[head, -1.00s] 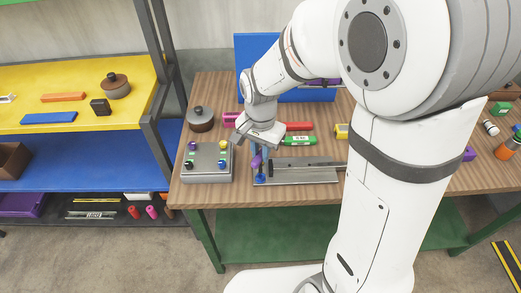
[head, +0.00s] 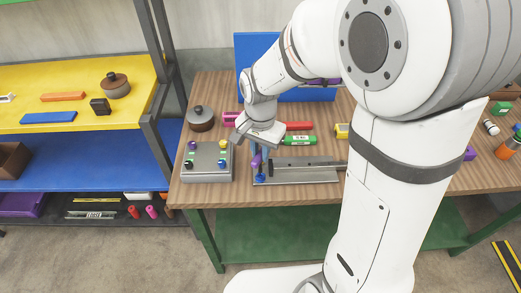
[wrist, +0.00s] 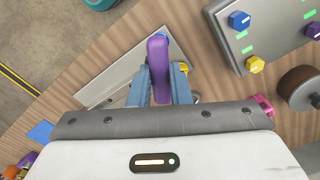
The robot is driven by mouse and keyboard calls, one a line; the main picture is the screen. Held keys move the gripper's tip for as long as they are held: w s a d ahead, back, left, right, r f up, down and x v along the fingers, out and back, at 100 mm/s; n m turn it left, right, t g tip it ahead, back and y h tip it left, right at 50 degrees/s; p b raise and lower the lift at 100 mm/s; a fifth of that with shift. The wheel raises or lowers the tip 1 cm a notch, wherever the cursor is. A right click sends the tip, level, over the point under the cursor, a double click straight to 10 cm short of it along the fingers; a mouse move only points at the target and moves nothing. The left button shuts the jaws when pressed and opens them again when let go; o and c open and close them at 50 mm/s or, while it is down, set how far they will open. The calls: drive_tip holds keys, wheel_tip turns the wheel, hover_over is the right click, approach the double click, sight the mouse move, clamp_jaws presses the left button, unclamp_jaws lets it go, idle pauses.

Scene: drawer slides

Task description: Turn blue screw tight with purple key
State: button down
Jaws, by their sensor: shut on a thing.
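My gripper (head: 261,154) is shut on the purple key (wrist: 158,62), which stands out between the two blue-grey fingers in the wrist view. The key (head: 256,161) also shows in the head view, just above the left end of the metal drawer slide (head: 306,168). The blue screw (head: 260,177) is at that left end, just below the key in the picture. I cannot tell whether the key touches the screw.
A grey control box (head: 207,162) with coloured knobs stands close left of my gripper. A brown lidded pot (head: 201,119) is behind it. Green (head: 298,140) and red (head: 299,126) items lie behind the slide. A blue panel (head: 243,52) stands at the back.

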drive_tip(key=shift+f+b, duration=1.1)
drive_tip(key=shift+f, duration=0.3)
drive_tip(key=m, duration=1.4)
drive_tip(key=shift+m+b, duration=0.35)
drive_tip(key=shift+m, duration=0.05)
drive_tip(key=shift+n, duration=1.5)
drive_tip(key=shift+r+p, duration=1.65)
drive_tip(key=shift+r, duration=0.55)
